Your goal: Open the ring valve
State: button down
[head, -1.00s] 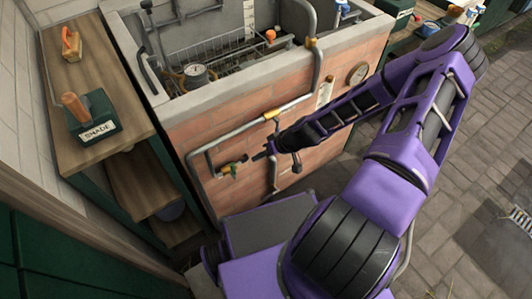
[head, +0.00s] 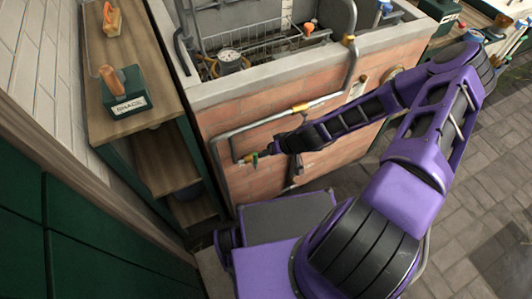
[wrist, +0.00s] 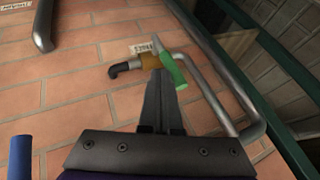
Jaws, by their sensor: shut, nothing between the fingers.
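A small tap valve with a brass body (wrist: 148,62), a dark spout and a green lever (wrist: 172,68) sits on the brick wall in the wrist view. A small label (wrist: 140,48) sits behind it; I cannot read it surely. The lever slants down to the right across the pipe. My gripper (wrist: 163,78) is shut and empty, its fingertips right at the lever, overlapping its left side; I cannot tell if they touch. In the head view the valve (head: 250,159) shows low on the brick front, with my gripper (head: 268,150) just to its right.
A grey pipe (head: 232,133) bends around the valve and runs up the brick trough (head: 290,120). Wooden shelves (head: 165,160) with a green box (head: 124,92) stand close on the left. A blue cylinder (wrist: 20,157) shows at the wrist view's lower left. Paved floor lies open at right.

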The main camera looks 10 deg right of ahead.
aim_at(254, 158)
jog(key=shift+s+a+r+h, duration=0.15)
jog(key=shift+a+r+h, duration=0.05)
jog(key=shift+a+h, duration=0.3)
jog(key=a+h, duration=0.1)
jog(key=a+n+t+h, duration=0.1)
jog(key=shift+s+a+r+h+p, duration=0.15)
jog(key=shift+s+a+h+p, duration=0.15)
jog(key=shift+h, duration=0.1)
jog(key=s+a+f+n+t+h+b, duration=0.2)
jog(key=a+f+h+b, duration=0.4)
jog(key=h, duration=0.5)
jog(key=shift+a+f+n+t, duration=0.15)
jog(key=shift+a+n+t, duration=0.55)
jog(key=shift+a+t, duration=0.2)
jog(key=shift+s+a+f, duration=0.1)
jog(key=shift+s+f, duration=0.05)
jog(key=shift+f, duration=0.1)
dwell(0.3)
